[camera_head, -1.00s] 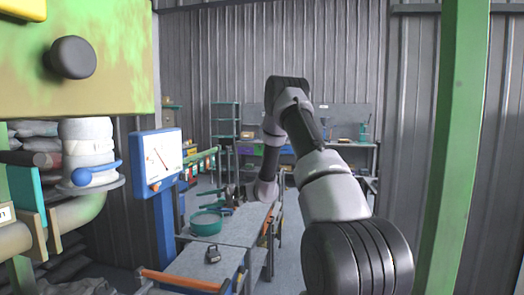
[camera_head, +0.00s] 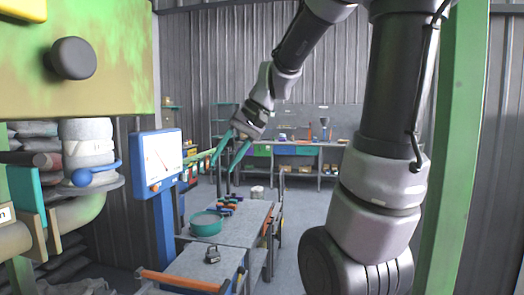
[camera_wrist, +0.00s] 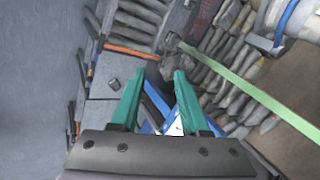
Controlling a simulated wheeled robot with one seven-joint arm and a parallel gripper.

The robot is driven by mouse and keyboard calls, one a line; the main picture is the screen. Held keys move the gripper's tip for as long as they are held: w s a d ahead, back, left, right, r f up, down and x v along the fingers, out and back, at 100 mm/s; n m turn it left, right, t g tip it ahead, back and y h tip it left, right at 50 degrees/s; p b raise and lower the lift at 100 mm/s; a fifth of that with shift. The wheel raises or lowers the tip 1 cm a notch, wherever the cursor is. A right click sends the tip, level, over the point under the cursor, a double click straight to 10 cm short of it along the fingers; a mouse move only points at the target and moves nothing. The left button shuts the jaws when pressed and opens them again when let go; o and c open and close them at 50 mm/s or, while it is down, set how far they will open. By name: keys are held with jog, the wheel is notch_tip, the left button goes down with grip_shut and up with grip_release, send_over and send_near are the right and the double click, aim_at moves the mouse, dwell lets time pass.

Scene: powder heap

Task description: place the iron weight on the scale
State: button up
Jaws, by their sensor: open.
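The iron weight (camera_head: 212,255) is a small dark block with a handle loop. It stands on the near grey tabletop in the head view, in front of the teal basin, and shows small to the left of my fingers in the wrist view (camera_wrist: 115,84). The scale (camera_head: 157,160) has a white dial with a needle on a blue post, left of the table. Its weighing surface is not clear to me. My gripper (camera_head: 222,165) is open and empty, with teal fingers pointing down, well above the table. Its spread fingers also show in the wrist view (camera_wrist: 159,75).
A teal basin (camera_head: 206,228) stands on the table behind the weight, with several small coloured items beyond it. An orange bar (camera_head: 180,280) runs along the near table edge. A green post (camera_head: 455,150) stands at right, and a yellow-green machine (camera_head: 100,60) at upper left. Floor right of the table is clear.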

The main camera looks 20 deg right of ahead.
jog(key=s+d+r+m+t+h, duration=0.1)
jog(key=s+d+r+t+h, duration=0.2)
jog(key=s, duration=0.6)
jog(key=d+t+h, duration=0.1)
jog(key=d, duration=0.1)
jog(key=shift+s+d, duration=0.35)
jog(key=shift+s, duration=0.05)
jog(key=shift+s, duration=0.15)
